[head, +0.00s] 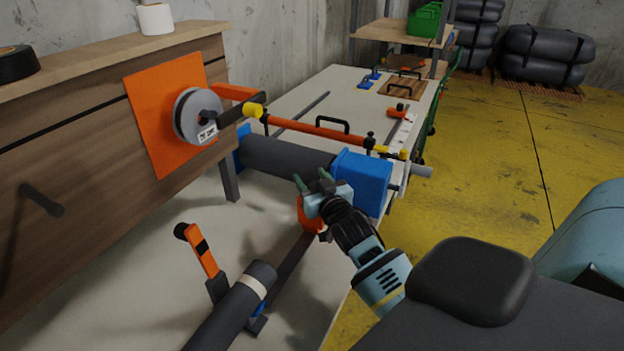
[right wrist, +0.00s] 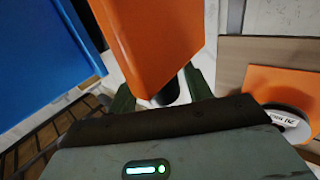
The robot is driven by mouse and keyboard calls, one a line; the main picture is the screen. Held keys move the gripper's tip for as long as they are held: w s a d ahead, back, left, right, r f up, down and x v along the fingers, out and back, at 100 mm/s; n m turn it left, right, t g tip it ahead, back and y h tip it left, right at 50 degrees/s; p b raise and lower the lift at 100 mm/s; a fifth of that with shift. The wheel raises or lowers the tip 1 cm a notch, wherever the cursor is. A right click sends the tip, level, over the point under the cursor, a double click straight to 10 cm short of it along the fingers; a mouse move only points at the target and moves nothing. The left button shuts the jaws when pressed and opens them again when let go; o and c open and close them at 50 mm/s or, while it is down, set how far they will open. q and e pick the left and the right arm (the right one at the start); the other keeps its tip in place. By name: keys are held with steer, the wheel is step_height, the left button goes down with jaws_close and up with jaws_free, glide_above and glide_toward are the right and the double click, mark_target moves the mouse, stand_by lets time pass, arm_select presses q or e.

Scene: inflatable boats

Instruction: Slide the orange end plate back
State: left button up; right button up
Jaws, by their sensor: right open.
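The orange end plate (head: 309,218) shows partly in the head view, low beside the dark rail (head: 290,268) on the bench; my right gripper hides much of it. My right gripper (head: 312,181) is open beside and above it, near the blue block (head: 362,178). In the right wrist view an orange piece (right wrist: 150,38), which looks like the end plate, reaches down between the open fingers (right wrist: 160,92). A dark round part shows just behind its lower edge. I cannot tell whether the fingers touch it. My left gripper is not in view.
A dark roll (head: 235,305) with a pale band and an orange-handled lever (head: 203,255) lie at the near side. A dark cylinder (head: 285,160) runs into the blue block. An orange bar (head: 315,130) crosses above it. A wooden board (head: 80,150) stands on the left.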

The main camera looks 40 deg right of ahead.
steer(key=shift+s+a+f, duration=0.1)
steer(key=shift+s+a, duration=0.1)
steer(key=shift+s, duration=0.3)
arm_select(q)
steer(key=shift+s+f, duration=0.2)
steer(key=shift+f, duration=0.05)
arm_select(e)
steer(key=v, duration=0.6)
steer(key=shift+s, duration=0.35)
